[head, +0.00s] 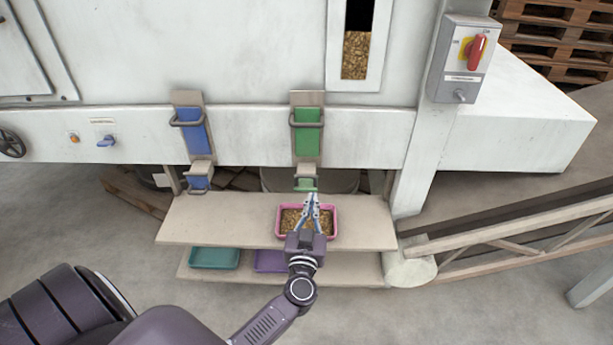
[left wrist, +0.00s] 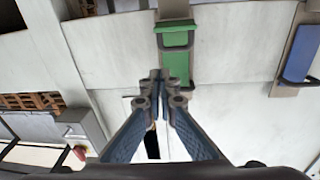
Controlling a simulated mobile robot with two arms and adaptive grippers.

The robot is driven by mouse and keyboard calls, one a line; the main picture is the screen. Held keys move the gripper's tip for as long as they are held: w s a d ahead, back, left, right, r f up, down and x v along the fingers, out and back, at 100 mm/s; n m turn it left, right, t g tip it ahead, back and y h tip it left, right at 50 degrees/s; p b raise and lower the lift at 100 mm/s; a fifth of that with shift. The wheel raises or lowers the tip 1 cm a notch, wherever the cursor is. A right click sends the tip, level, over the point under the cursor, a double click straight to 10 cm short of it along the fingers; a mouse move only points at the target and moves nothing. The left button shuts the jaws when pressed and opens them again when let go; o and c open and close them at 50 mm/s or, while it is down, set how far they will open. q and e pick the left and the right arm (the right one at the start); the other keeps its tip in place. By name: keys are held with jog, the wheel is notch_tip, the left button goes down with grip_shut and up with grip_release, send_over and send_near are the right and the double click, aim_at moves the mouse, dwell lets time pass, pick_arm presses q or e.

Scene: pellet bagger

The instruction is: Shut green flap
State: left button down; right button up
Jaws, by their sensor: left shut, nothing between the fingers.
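A green panel (head: 307,143) with a grey bar handle sits on the upright chute on the machine front; it also shows in the left wrist view (left wrist: 176,66). Below it, at the chute's lower end, is a small green flap piece (head: 305,189), partly behind my fingertips. My left gripper (head: 313,197) is shut and empty, its fingertips just below or at that lower piece; I cannot tell if they touch. It points up at the machine in the left wrist view (left wrist: 155,80). A pink tray of pellets (head: 334,222) stands under my gripper. My right gripper is not in view.
A matching blue panel (head: 193,138) and lower blue flap (head: 199,183) are to the left. The upper shelf (head: 220,222) is bare left of the tray. Teal (head: 214,258) and purple (head: 269,262) trays lie below. A red switch (head: 476,52) is at right.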

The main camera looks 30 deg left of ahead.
pick_arm(q)
notch_tip(320, 180, up, 4)
jog(key=a+n+y, duration=0.1)
jog(key=a+y, duration=0.1)
send_over(306, 177)
jog(key=shift+s+d+r+n+g, duration=0.2)
jog(key=shift+r+n+g, duration=0.1)
jog(key=shift+g, duration=0.1)
notch_tip(306, 177, down, 3)
jog(key=shift+s+d+r+b, duration=0.1)
jog(key=shift+r+b, duration=0.05)
jog(key=shift+b, duration=0.35)
jog(key=shift+s+d+f, duration=0.15)
jog(key=shift+s+f, duration=0.15)
jog(key=shift+f, duration=0.35)
jog(key=shift+f, duration=0.1)
